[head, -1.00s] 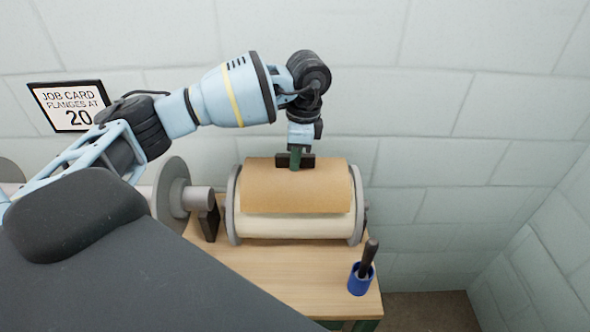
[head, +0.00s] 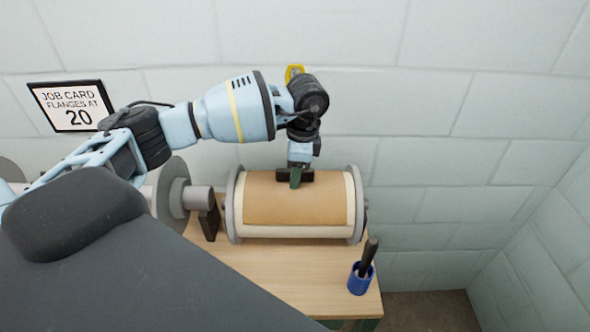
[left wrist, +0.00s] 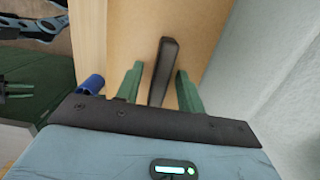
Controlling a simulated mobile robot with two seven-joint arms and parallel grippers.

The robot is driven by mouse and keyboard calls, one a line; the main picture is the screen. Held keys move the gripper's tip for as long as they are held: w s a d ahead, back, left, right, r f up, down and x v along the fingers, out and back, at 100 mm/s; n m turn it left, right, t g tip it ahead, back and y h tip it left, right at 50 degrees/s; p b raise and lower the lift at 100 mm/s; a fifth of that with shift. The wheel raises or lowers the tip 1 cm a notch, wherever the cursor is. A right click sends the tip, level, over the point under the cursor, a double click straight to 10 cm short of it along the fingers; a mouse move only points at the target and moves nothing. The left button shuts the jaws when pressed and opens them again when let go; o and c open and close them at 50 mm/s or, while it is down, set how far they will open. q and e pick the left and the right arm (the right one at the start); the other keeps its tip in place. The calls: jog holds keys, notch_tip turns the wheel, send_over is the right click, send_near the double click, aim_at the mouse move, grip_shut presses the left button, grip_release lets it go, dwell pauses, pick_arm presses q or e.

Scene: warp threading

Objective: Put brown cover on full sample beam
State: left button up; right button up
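The sample beam, with cream winding (head: 292,232) between two grey flanges, stands on the wooden table. The brown cover (head: 297,205) lies over its top and front, with cream strips showing at the right and below. The cover also fills much of the left wrist view (left wrist: 205,30). My left gripper (head: 295,184) is at the cover's upper edge. In the left wrist view its green fingers (left wrist: 158,85) stand apart on either side of a dark bar-like handle (left wrist: 165,62), with gaps on both sides. Green prongs (left wrist: 15,90) at the left edge may be my right gripper; their state is unclear.
A blue cup (head: 360,278) with a dark-handled tool stands at the table's front right corner. A grey roller with a flange (head: 172,200) is left of the beam. The wooden tabletop (head: 265,268) in front is clear. A job card reading 20 (head: 72,106) hangs on the wall.

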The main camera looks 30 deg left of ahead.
pick_arm(q)
notch_tip(320, 180, up, 12)
jog(key=d, duration=0.1)
jog(key=shift+w+d+r, duration=0.15)
jog(key=shift+w+r, duration=0.05)
jog(key=shift+w, duration=0.2)
dwell(0.3)
jog(key=shift+s, duration=0.1)
dwell(0.4)
